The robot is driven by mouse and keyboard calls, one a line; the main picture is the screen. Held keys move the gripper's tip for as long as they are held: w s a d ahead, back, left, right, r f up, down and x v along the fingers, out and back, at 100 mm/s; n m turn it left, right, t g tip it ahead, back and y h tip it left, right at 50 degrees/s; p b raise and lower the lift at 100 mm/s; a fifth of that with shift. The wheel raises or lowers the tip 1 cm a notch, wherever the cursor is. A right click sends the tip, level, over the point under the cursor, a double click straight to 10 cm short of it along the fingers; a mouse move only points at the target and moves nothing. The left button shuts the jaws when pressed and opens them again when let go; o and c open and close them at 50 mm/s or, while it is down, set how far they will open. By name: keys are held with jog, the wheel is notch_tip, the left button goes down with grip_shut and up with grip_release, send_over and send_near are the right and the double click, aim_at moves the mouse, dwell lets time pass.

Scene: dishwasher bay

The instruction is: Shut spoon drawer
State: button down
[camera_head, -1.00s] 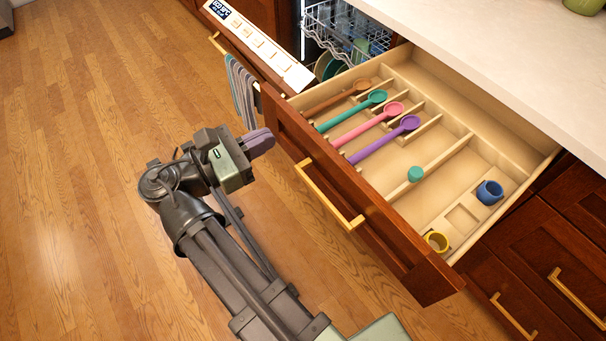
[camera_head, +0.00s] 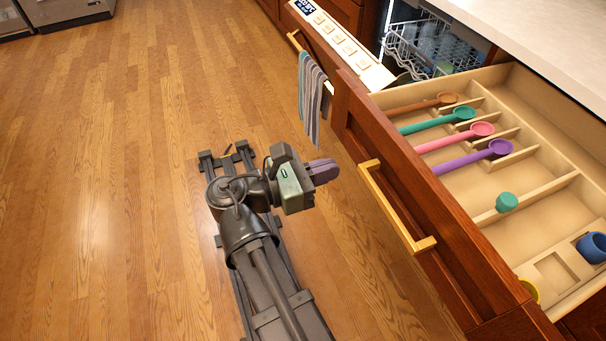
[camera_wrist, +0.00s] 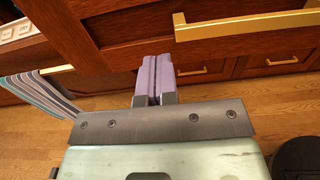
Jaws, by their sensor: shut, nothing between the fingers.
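The spoon drawer (camera_head: 425,215) is pulled far out, its inside fully showing in the head view. Brown, teal, pink and purple spoons (camera_head: 473,158) lie in its slots. Its wooden front bears a brass handle (camera_head: 395,205), which also shows at the upper right in the wrist view (camera_wrist: 248,24). My gripper (camera_head: 325,171) is in front of the drawer front, left of the handle, with a gap of floor between in the head view. Its purple fingers (camera_wrist: 154,78) are shut and empty, pointing toward the drawer front.
A striped towel (camera_head: 312,98) hangs from the open dishwasher door (camera_head: 340,48), beyond my gripper. The dishwasher rack (camera_head: 435,45) is behind it. A teal knob-like piece (camera_head: 506,202), a blue cup (camera_head: 592,247) and a yellow ring (camera_head: 529,290) are in the drawer. The wooden floor to the left is clear.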

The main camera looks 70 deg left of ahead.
aim_at(370, 157)
jog(key=w, duration=0.6)
jog(key=shift+w+a, duration=0.25)
jog(key=shift+w, duration=0.05)
